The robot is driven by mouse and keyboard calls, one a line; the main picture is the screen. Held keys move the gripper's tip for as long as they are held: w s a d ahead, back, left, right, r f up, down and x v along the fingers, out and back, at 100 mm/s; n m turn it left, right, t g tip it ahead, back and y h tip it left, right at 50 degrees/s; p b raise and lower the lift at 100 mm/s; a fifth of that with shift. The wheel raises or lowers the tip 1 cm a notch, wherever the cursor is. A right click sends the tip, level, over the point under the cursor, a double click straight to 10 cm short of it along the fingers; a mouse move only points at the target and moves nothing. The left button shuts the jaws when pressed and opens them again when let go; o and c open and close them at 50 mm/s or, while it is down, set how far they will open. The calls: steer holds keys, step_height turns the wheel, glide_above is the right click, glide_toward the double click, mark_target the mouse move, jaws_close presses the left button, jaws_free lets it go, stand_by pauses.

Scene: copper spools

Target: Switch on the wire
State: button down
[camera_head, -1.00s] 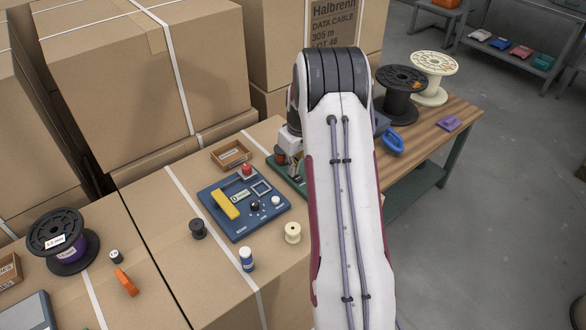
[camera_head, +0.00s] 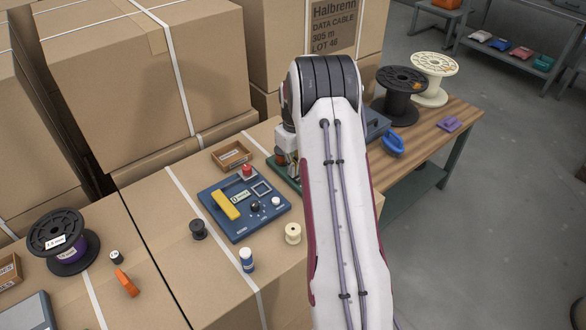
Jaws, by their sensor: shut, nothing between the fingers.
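The blue control panel (camera_head: 240,232) lies on a cardboard box. My gripper (camera_head: 291,172) is shut, just right of the panel's upper right corner, over a green base (camera_head: 283,172) with a reddish-brown part. My arm hides much of that base and part of the gripper. I cannot tell whether the gripper touches anything there. No loose wire is clearly visible.
Small spools, one black (camera_head: 198,229) and one cream (camera_head: 293,233), and a blue-white bottle (camera_head: 247,260) stand near the panel. Large boxes (camera_head: 140,70) rise at the back. A wooden table (camera_head: 437,130) with large spools is at right.

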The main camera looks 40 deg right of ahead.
mark_target(297, 177)
steer(key=shift+s+f, duration=0.15)
steer(key=shift+s, duration=0.4)
steer(key=shift+s+f, duration=0.15)
steer(key=shift+s, duration=0.35)
steer(key=shift+w+d+r, duration=0.1)
steer(key=shift+r, duration=3.95)
